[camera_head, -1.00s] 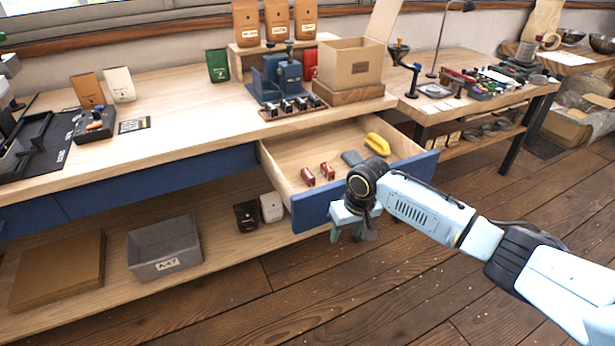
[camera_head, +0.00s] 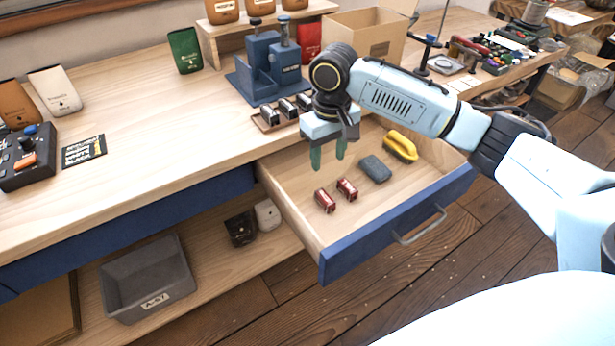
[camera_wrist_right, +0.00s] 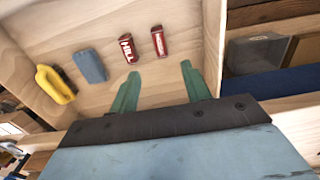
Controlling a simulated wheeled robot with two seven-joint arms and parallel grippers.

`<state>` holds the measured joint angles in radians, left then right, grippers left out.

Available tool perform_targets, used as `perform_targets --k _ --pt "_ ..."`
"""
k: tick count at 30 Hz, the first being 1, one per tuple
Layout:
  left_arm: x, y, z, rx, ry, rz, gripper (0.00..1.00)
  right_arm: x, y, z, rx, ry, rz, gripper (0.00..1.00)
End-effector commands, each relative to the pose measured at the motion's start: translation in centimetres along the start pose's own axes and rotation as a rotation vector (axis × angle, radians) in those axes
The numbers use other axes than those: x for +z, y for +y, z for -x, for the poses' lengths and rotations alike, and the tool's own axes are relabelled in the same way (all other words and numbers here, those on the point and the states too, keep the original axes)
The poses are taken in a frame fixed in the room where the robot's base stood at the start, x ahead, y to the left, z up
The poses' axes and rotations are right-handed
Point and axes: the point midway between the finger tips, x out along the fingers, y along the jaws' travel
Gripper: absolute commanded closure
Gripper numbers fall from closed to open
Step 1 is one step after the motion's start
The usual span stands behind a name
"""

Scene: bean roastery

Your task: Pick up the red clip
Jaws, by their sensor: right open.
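Two red clips lie side by side in the open drawer, a left one (camera_head: 325,201) and a right one (camera_head: 347,189). In the right wrist view they show as a clip with white lettering (camera_wrist_right: 128,49) and another clip (camera_wrist_right: 159,41). My right gripper (camera_head: 328,160) is open and empty, fingers pointing down, above the drawer and the clips. In the right wrist view its green fingertips (camera_wrist_right: 160,80) are spread, with both clips beyond them and not touched. My left gripper is out of view.
A grey bin (camera_head: 148,280) sits on the lower shelf.

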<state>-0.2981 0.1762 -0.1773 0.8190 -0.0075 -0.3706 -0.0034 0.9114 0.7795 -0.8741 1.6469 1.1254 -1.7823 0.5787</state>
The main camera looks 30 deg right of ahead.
Motion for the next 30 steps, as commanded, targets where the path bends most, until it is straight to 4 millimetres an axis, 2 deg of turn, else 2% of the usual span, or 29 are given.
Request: perform_targets --k 2,5,15,26,30 --pt "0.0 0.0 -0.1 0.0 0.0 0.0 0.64 0.0 0.0 -0.3 0.0 -0.002 0.0 0.53" --pt "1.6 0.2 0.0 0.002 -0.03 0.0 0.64 0.1 0.0 -1.4 0.0 -0.004 -0.001 0.53" --pt "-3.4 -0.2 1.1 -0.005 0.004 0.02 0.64 0.0 0.0 -6.8 0.0 -0.003 0.001 0.53" --pt "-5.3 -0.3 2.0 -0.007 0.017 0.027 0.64 0.0 0.0 -8.7 0.0 -0.001 0.0 0.53" --pt "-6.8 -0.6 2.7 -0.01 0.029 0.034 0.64 -0.1 0.0 -10.0 0.0 0.0 0.0 0.53"
